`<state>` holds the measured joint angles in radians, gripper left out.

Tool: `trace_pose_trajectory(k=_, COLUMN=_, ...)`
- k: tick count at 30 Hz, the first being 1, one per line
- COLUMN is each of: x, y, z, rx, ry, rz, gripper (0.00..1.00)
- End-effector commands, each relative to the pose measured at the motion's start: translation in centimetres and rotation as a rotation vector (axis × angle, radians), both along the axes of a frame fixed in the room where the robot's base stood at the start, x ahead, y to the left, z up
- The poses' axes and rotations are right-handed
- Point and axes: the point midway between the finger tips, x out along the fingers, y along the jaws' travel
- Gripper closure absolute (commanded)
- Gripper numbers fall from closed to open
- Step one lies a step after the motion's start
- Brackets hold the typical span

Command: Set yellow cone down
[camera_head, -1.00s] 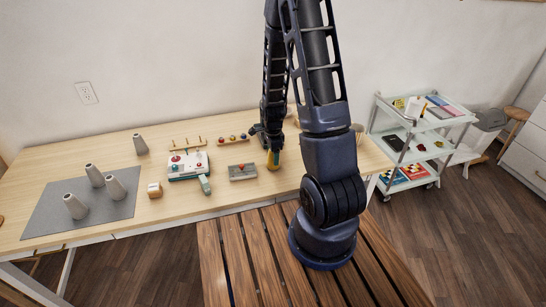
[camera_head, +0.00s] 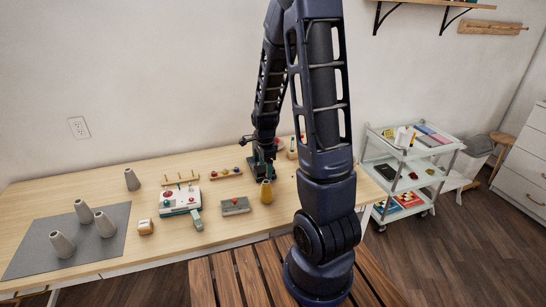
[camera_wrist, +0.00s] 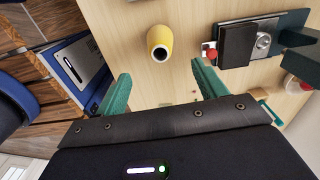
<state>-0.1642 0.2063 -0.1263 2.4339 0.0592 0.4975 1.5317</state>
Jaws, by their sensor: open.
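The yellow cone (camera_head: 266,191) stands upright on the wooden table (camera_head: 225,228), right of the small grey box. In the wrist view the yellow cone (camera_wrist: 160,43) shows from above, with a dark hole in its top. My gripper (camera_head: 262,168) is above and just behind the cone in the head view. In the wrist view my gripper (camera_wrist: 158,78) has its two green fingers spread wide, with nothing between them. The cone lies beyond the fingertips, apart from them.
Grey cones (camera_head: 104,224) stand on a grey mat (camera_head: 28,262) at the left. A small grey box with a red knob (camera_head: 235,206) and a white-and-teal device (camera_head: 180,201) sit left of the yellow cone. A white cart (camera_head: 408,160) stands to the right.

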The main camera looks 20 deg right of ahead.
Motion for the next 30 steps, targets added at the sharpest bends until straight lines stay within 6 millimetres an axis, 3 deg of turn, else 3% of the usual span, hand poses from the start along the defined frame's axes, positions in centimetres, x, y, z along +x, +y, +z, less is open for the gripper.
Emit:
trace_pose_trajectory(k=5, x=-0.7, y=-0.2, z=3.8, rx=0.01, ry=-0.044, rz=0.138, gripper=0.29)
trace_pose_trajectory(k=14, x=-3.7, y=-0.6, z=11.8, rx=-0.001, ry=-0.138, rz=0.491, gripper=0.29)
trace_pose_trajectory(k=21, x=-7.0, y=-1.0, z=17.3, rx=-0.047, ry=-0.21, rz=0.77, gripper=0.29)
trace_pose_trajectory(k=30, x=-12.3, y=-1.6, z=22.9, rx=-0.145, ry=-0.281, rz=1.113, gripper=0.29)
